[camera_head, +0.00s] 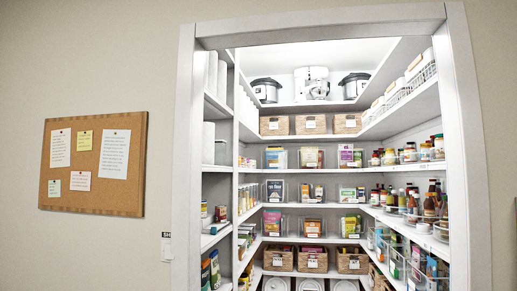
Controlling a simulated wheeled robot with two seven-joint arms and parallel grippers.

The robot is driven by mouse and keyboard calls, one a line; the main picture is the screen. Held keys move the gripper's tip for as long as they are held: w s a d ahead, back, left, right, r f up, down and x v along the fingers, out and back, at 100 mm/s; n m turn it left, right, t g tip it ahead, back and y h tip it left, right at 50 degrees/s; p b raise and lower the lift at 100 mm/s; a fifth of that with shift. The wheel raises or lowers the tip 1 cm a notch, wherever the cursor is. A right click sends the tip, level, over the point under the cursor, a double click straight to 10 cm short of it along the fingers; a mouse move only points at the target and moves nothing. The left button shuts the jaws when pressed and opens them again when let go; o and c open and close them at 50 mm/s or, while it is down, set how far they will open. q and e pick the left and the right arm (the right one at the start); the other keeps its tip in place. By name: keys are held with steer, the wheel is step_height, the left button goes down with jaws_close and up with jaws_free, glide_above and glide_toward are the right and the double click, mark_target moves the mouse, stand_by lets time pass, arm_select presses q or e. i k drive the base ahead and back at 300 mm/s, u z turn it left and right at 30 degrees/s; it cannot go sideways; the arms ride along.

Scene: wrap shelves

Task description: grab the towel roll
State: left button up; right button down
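White upright cylinders that look like towel rolls stand on the left shelves inside the pantry doorway. One white roll (208,143) is on the middle left shelf, partly cut off by the door frame. Above it are two more tall white rolls, a nearer one (212,72) and one just right of it (222,78). Their left sides and bases are partly hidden by the frame and shelf edges. Neither of my grippers shows in the head view.
A white door frame (186,150) borders the pantry. Shelves hold baskets (275,125), clear bins, jars and bottles (429,205); cookers (266,90) stand on top. A corkboard (94,163) with notes hangs on the left wall. The floor is out of view.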

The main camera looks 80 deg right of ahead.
mark_target(208, 146)
steer(key=z, duration=3.05)
steer(key=i, duration=2.25)
steer(key=u, duration=2.05)
